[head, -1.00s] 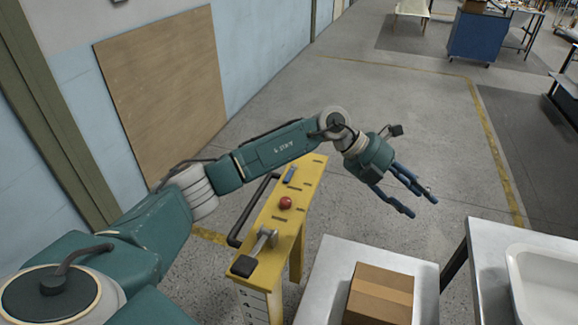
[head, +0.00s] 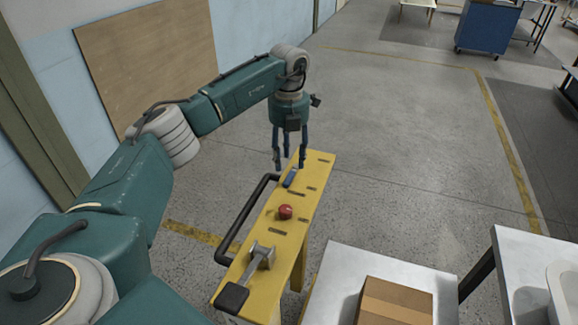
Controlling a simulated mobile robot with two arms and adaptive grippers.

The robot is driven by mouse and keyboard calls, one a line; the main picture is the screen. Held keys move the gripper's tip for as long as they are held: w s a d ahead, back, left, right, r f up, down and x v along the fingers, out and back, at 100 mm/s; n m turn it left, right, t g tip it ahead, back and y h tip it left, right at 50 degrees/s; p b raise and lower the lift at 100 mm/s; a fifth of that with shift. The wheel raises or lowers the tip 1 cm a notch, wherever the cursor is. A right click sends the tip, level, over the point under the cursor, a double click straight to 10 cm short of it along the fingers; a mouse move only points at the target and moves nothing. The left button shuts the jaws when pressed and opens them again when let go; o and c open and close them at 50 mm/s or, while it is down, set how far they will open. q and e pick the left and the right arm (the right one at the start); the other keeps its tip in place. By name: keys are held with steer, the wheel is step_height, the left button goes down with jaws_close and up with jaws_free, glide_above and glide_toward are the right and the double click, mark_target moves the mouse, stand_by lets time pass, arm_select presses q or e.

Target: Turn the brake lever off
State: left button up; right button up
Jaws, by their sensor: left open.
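The brake lever (head: 245,276) is a grey metal arm with a dark block-shaped handle. It sits at the near end of a narrow yellow console (head: 273,242), its handle pointing toward me at the lower left. My left gripper (head: 289,165) is open and empty, with its fingers pointing down over the far end of the console, near a small blue part (head: 290,178). It is well away from the lever. I cannot tell whether the fingers touch the console. My right gripper is not in view.
A red knob (head: 285,211) stands on the console between the gripper and the lever. A black rail (head: 240,222) runs along its left side. A cardboard box (head: 394,303) sits on a metal table (head: 369,265) at the right. Open floor lies beyond the console.

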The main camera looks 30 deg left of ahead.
mark_target(289, 174)
arm_select(q)
steer(key=f, duration=0.3)
steer(key=shift+w+a+f+p, duration=0.15)
steer(key=shift+w+a+p, duration=0.1)
steer(key=shift+p, duration=0.1)
steer(key=shift+s+d+f, duration=0.1)
steer(key=shift+d+f, duration=0.05)
steer(key=shift+f, duration=0.7)
steer(key=shift+c, duration=0.2)
steer(key=c, duration=0.9)
jaws_close()
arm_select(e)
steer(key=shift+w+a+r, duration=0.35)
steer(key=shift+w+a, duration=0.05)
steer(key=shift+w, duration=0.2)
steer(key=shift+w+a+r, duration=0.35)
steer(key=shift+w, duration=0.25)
